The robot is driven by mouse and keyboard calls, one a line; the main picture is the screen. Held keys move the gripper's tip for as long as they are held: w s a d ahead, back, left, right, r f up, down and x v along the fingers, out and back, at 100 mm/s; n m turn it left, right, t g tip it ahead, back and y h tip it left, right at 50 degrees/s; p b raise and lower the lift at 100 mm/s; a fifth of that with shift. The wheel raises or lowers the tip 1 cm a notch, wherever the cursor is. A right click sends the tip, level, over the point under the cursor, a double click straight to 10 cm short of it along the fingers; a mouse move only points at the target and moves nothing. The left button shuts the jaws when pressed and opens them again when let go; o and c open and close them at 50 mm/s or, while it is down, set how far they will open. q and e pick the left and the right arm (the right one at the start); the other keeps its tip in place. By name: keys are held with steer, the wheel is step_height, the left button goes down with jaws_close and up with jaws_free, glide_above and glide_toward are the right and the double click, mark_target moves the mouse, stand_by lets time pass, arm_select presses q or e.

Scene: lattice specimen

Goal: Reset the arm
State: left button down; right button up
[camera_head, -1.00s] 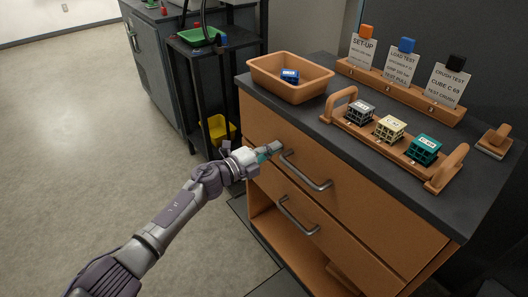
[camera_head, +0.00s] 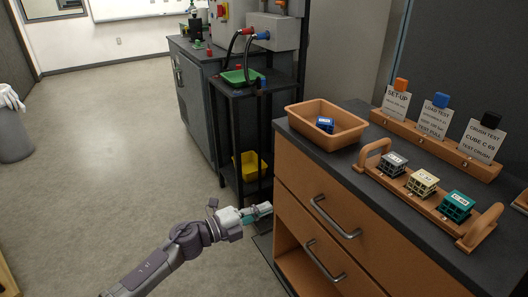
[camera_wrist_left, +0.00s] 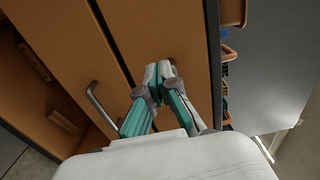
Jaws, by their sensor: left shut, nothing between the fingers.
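My left arm comes in from the bottom left in the head view. Its gripper (camera_head: 262,210) is shut and empty, in front of the left edge of the wooden drawer cabinet (camera_head: 300,184). In the left wrist view the gripper's fingertips (camera_wrist_left: 159,68) meet in front of the drawer fronts, and a drawer handle (camera_wrist_left: 98,108) shows to the left. I cannot tell whether the fingertips touch the wood. Both drawers look closed. My right gripper is not in view.
A black shelf cart (camera_head: 229,125) stands behind.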

arm_select(q)
steer(key=s+a+f+n+t+y, duration=0.1)
steer(key=s+a+f+n+y, duration=0.35)
steer(key=f+n, duration=0.3)
steer(key=s+a+f+n+y, duration=0.3)
steer(key=a+f+n+y, duration=0.2)
steer(key=f+n, duration=0.3)
steer(key=s+a+f+n+t+y, duration=0.1)
steer(key=s+a+f+n+y, duration=0.4)
steer(key=f, duration=0.5)
steer(key=s+a+f+n+g, duration=0.2)
steer(key=s+f+g, duration=0.15)
steer(key=s, duration=0.45)
steer(key=s+a+f+n+g, duration=0.1)
steer(key=s+f+n+g, duration=0.15)
steer(key=s+f, duration=0.4)
steer(key=s+a+f+n+g, duration=0.2)
steer(key=s+f+n+g, duration=0.1)
steer(key=s, duration=0.7)
steer(key=s+a+y+p, duration=0.1)
steer(key=s+a+p, duration=0.2)
steer(key=s+p, duration=1.3)
steer(key=shift+r+g, duration=0.15)
steer(key=shift+g, duration=0.25)
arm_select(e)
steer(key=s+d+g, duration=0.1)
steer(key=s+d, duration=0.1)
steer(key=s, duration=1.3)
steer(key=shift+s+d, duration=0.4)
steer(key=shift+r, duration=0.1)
